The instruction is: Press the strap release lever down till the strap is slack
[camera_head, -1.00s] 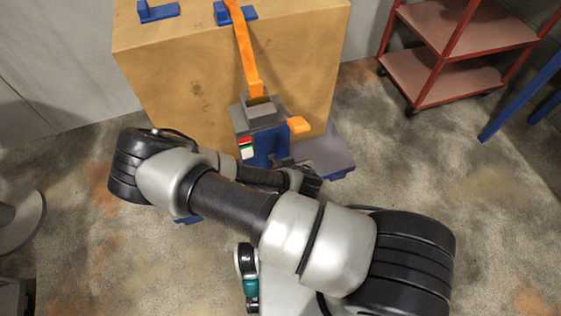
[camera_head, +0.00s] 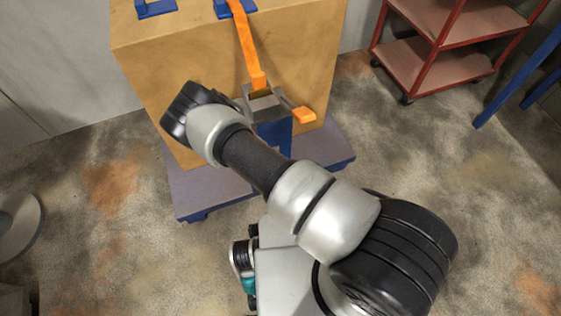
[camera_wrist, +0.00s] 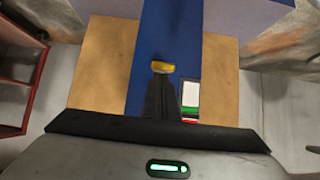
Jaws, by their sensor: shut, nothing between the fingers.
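The orange strap (camera_head: 247,45) runs down the front of the wooden crate into the grey ratchet housing (camera_head: 265,100) and looks straight. The release lever (camera_head: 303,115), with an orange end, sticks out to the right of the housing. The blue post (camera_head: 275,131) is below it. My gripper is hidden behind my arm in the head view. In the wrist view my gripper (camera_wrist: 162,72) is shut and empty, its yellow tip in front of the blue post (camera_wrist: 170,30). A white, green and red label (camera_wrist: 190,98) is beside the fingers. I cannot make out the lever there.
The wooden crate (camera_head: 150,70) stands on a grey-blue pallet (camera_head: 205,192). A red shelf cart (camera_head: 428,62) is at the upper right, with blue bars (camera_head: 500,92) beyond it. Bare floor (camera_head: 420,150) lies to the right of the pallet.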

